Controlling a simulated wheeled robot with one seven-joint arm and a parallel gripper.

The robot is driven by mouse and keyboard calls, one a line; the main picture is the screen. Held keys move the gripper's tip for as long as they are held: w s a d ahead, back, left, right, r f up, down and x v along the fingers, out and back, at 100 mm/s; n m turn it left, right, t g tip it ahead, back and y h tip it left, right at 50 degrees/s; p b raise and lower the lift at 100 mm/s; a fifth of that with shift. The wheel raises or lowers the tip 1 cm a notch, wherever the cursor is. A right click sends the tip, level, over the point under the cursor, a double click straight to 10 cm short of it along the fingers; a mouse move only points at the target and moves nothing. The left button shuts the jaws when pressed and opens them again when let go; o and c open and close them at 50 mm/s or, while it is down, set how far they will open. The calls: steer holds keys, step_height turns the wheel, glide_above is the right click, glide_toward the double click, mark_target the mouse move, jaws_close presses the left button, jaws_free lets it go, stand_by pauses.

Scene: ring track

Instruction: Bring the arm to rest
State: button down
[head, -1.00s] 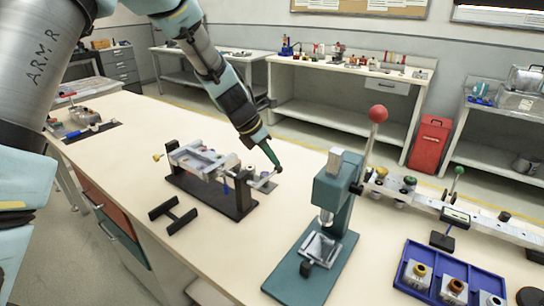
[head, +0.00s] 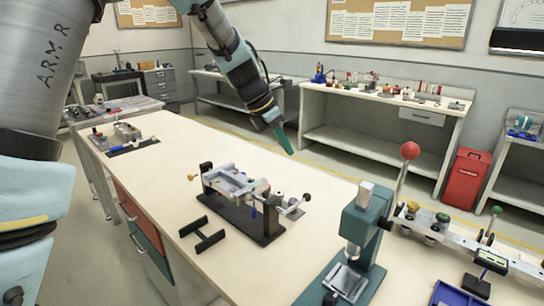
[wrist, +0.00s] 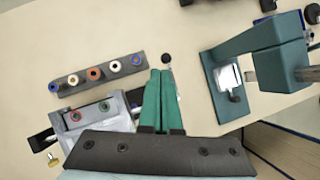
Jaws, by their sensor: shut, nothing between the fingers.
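My gripper (head: 288,143) hangs from the arm in the upper middle of the head view, its green fingers together and empty. In the wrist view the two green fingers (wrist: 160,95) lie side by side with nothing between them. A grey fixture on a black stand (head: 262,222) is on the bench below the gripper, and the fingertips look clear of it. The fixture (wrist: 95,118) also shows in the wrist view, left of the fingers and partly hidden by my gripper body.
A green press (head: 362,228) with a red-knobbed lever stands to the right on the bench. A rail (head: 450,235) and blue tray (head: 455,297) are at right. The bench's left-middle (head: 190,150) is clear.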

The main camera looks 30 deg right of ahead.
steer(key=w+a+f+m+t+y, duration=0.1)
steer(key=w+a+m, duration=0.25)
steer(key=a, duration=0.85)
steer(key=w+a+f+m+t+y, duration=0.1)
steer(key=w+a+m, duration=0.25)
steer(key=a, duration=0.85)
steer(key=s+a+f+m+y, duration=0.1)
steer(key=s+a+m, duration=0.3)
steer(key=a, duration=0.7)
steer(key=s+a+f+m+y, duration=0.2)
steer(key=s+a+m, duration=0.3)
steer(key=a, duration=0.7)
steer(key=shift+f+m+t, duration=0.2)
steer(key=shift+m+t, duration=0.2)
steer(key=shift+m, duration=0.5)
